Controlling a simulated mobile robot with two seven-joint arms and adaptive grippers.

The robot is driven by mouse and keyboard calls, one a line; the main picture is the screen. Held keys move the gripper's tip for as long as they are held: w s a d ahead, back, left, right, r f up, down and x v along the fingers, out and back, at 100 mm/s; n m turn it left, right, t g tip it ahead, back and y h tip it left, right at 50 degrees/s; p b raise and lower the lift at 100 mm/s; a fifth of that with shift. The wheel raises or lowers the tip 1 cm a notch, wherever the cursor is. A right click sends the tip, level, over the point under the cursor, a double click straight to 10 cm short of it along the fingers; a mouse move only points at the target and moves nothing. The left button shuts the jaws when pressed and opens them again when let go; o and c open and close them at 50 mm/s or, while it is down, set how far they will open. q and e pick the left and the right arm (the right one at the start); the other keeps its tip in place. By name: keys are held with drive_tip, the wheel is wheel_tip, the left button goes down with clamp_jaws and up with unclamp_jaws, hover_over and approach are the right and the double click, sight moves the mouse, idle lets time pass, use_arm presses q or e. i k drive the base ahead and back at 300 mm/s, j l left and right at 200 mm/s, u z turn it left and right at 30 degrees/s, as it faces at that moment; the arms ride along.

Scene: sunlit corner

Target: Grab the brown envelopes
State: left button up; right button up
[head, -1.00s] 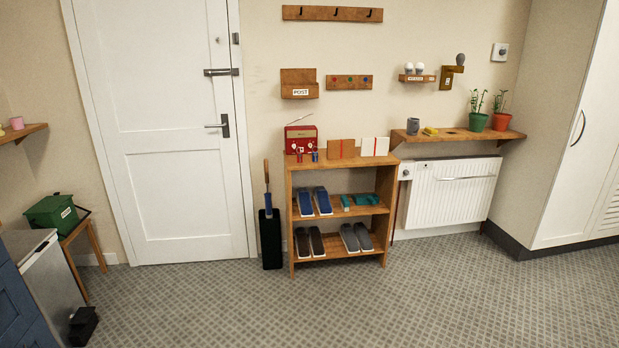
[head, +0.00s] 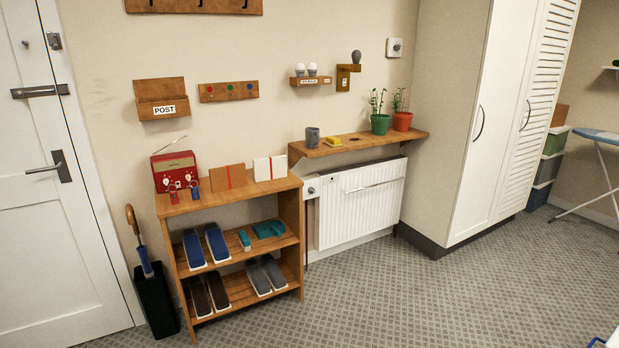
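A brown envelope (head: 221,180) with a red band down it stands upright on the top of the wooden shelf unit (head: 194,203), against the wall. I cannot tell whether it is one envelope or a bundle. A white bundle (head: 263,168), also with a red band, stands just right of it. A red radio (head: 174,171) stands to its left. Neither of my grippers is in view.
Small red and blue items (head: 194,189) stand before the radio. A radiator (head: 360,203) sits under a wall shelf (head: 352,143) with plants. An umbrella stand (head: 155,299) is left of the unit. The carpet in front is clear.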

sight(226, 178)
drive_tip(key=i+z, duration=0.2)
drive_tip(key=i, duration=1.3)
